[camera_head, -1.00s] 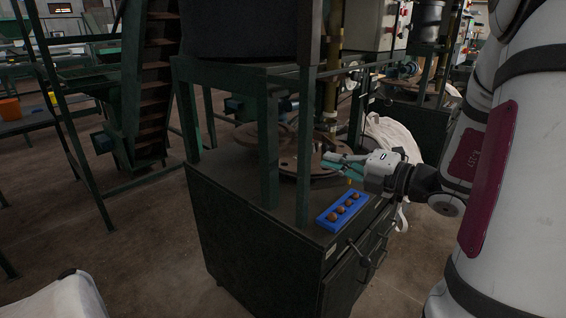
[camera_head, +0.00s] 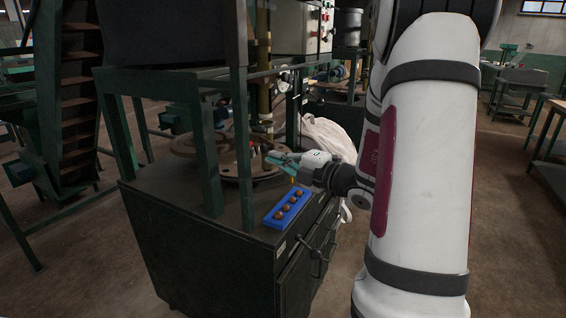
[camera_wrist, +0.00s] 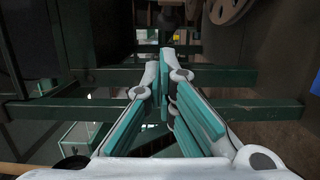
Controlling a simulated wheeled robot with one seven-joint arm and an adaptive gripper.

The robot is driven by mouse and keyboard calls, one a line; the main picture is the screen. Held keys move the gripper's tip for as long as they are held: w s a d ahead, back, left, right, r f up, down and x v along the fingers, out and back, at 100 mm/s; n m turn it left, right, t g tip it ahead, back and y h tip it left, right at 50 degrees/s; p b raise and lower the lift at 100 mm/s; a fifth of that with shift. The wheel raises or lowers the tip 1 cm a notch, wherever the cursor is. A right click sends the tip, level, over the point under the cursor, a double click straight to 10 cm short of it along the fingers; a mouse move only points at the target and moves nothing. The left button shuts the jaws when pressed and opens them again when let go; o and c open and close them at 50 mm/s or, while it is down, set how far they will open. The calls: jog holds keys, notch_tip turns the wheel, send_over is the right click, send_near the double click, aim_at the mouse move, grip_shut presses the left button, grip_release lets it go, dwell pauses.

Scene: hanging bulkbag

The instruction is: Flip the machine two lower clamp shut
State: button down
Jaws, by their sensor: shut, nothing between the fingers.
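My gripper (camera_head: 278,158) has teal finger pads and is above the top of a dark green machine cabinet, near the round brown metal plates (camera_head: 205,146). In the wrist view my gripper (camera_wrist: 170,62) has its fingers together with nothing between them. Dark green frame bars (camera_wrist: 260,108) show around and behind the fingers. A whitish bag (camera_head: 330,135) hangs or lies behind the gripper, partly hidden by my arm. I cannot make out the lower clamp in either view.
A blue block with several brown knobs (camera_head: 286,208) sits on the cabinet top in front of the gripper. Green frame posts (camera_head: 208,150) stand left of it. The cabinet (camera_head: 200,245) has handles on its front. Open floor lies at right, with workbenches (camera_head: 528,85) beyond.

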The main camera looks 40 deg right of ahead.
aim_at(264, 152)
jog(key=w, duration=0.4)
jog(key=w+a+b, duration=0.1)
jog(key=shift+w, duration=0.4)
jog(key=shift+s+d+p, duration=0.1)
jog(key=shift+p, duration=0.2)
jog(key=shift+s+d+n+y+p, duration=0.2)
jog(key=shift+n+y+p, duration=0.1)
jog(key=shift+y+p, duration=0.15)
